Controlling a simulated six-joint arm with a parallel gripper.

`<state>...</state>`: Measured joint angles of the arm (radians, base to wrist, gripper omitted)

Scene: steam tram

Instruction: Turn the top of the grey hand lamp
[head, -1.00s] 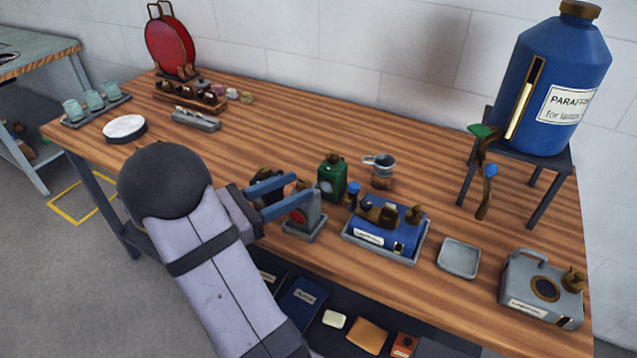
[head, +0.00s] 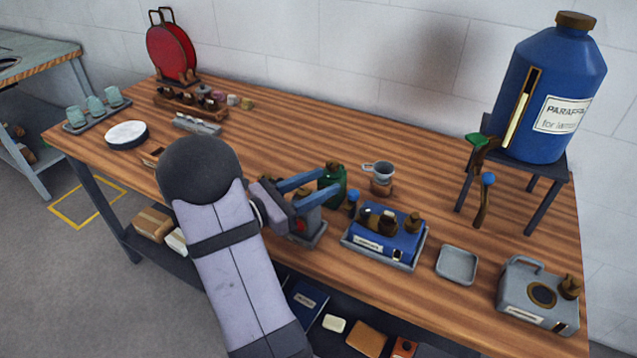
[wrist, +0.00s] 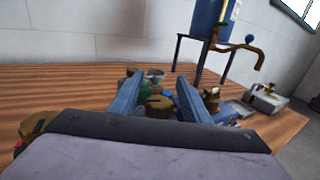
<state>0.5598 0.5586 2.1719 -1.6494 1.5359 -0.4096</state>
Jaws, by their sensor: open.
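A grey lamp with a red round face (head: 302,226) stands in a small tray at the front middle of the bench, partly covered by my gripper. My gripper (head: 326,184) is open above it, its blue fingers pointing right. In the wrist view, my open fingers (wrist: 157,92) frame a brass cap (wrist: 157,104) lying between or just beyond them; I cannot tell whether they touch it. Another grey lamp (head: 518,288) with a handle, a round lens and a brass top (head: 570,286) stands at the right end, apart from my gripper. Nothing is held.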

